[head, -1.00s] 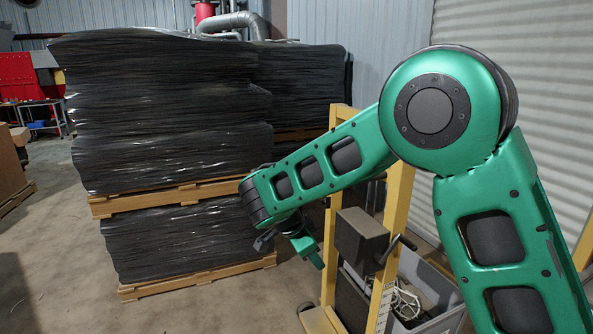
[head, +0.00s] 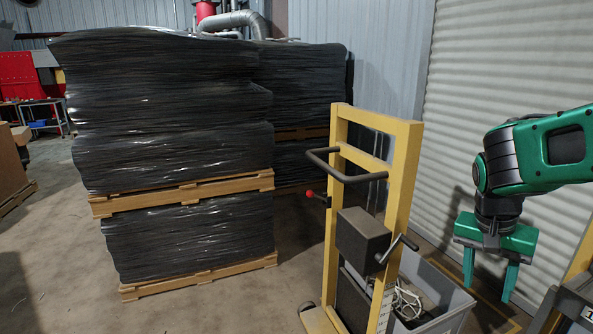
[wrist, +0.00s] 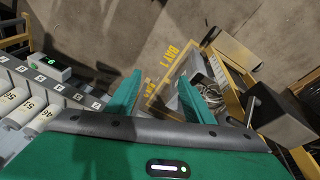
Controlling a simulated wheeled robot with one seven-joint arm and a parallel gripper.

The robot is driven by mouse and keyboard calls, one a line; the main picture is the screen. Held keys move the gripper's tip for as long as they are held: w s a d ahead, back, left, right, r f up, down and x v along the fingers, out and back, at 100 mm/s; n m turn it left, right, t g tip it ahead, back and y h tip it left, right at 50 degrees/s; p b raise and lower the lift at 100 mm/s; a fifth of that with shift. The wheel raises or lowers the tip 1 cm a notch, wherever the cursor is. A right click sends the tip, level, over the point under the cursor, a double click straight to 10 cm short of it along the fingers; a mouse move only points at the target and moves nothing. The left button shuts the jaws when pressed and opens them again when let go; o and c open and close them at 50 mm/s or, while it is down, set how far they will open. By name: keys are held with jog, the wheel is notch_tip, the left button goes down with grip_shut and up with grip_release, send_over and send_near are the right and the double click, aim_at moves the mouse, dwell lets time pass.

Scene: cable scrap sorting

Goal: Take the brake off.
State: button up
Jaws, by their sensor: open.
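A yellow-framed lift truck (head: 405,165) stands upright right of centre, with a dark push bar across it. A short lever with a red knob (head: 309,194) sticks out to the left of its left post; it looks like the brake, though no label shows. A dark box with a crank (head: 364,238) sits lower on the frame. My gripper (head: 488,288) is open and empty, pointing down to the right of the truck, well apart from the red knob. In the wrist view both fingers (wrist: 158,95) show with nothing between them; the red knob cannot be made out there.
Wrapped stacks on pallets (head: 185,195) fill the left. Floor between them is clear. The wrist view shows a numbered strip (wrist: 60,88) at left and a "BAY 1" floor marking (wrist: 170,62).

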jog(key=s+d+f+n+y, duration=0.1)
jog(key=s+d+n+y, duration=0.1)
jog(key=s, duration=1.6)
jog(key=shift+f+n+g+y, duration=0.3)
jog(key=shift+f+n+y, duration=0.1)
jog(key=shift+n+y, duration=0.1)
jog(key=shift+w, duration=0.15)
jog(key=shift+w+f, duration=0.25)
jog(key=shift+w, duration=0.25)
